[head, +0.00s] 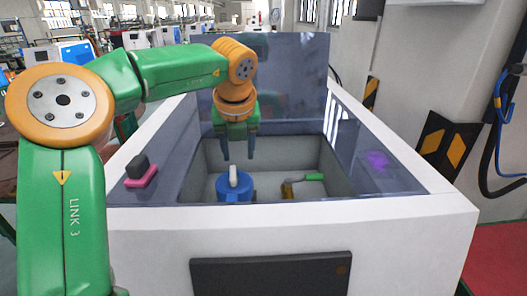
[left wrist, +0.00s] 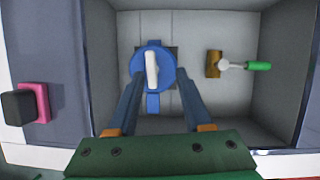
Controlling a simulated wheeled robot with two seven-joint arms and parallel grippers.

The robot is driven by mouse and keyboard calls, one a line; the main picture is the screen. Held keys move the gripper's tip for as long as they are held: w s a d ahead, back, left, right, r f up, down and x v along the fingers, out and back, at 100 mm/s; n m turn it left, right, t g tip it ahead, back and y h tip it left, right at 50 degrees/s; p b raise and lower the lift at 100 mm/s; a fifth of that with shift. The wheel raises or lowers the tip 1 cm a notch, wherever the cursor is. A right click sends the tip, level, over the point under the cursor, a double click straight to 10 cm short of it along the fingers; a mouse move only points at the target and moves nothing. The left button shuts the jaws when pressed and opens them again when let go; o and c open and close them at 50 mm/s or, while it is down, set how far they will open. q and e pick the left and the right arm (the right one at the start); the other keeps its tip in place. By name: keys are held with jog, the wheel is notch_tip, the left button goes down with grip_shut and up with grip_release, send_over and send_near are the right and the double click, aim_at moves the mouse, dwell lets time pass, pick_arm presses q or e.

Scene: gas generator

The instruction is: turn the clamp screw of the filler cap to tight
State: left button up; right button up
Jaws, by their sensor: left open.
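The blue filler cap (head: 235,189) sits in the open grey compartment of the white machine. Its clamp screw shows as a white upright handle (head: 233,176) on top of the cap. In the left wrist view the cap (left wrist: 139,64) is round and blue, and the white handle (left wrist: 151,70) lies nearly along the picture's vertical across it. My left gripper (head: 238,157) is open and points down above the cap, apart from the handle. In the left wrist view its two blue fingers (left wrist: 157,85) reach to either side of the cap. My right gripper is not in view.
A brass valve (head: 287,191) with a green-ended lever (head: 314,177) stands right of the cap. A black knob on a pink base (head: 141,176) is on the left rim. The compartment walls (head: 303,154) surround the cap; a raised dark lid (head: 300,75) stands behind.

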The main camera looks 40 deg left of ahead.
aim_at(234, 172)
pick_arm(q)
jog(key=shift+w+a+f, duration=0.15)
jog(key=shift+f, duration=0.35)
jog(key=s+f, duration=0.1)
jog(key=s+a+f+p, duration=0.1)
jog(key=f, duration=0.1)
jog(key=shift+s, duration=0.15)
jog(key=shift+w+a+f, duration=0.3)
jog(key=shift+w+f, duration=0.15)
jog(key=shift+f, duration=0.3)
jog(key=shift+w+f, duration=0.2)
jog(key=shift+w, duration=0.3)
jog(key=shift+s+d+r, duration=0.1)
jog(key=shift+s+r, duration=0.05)
jog(key=shift+s, duration=0.1)
grip_shut()
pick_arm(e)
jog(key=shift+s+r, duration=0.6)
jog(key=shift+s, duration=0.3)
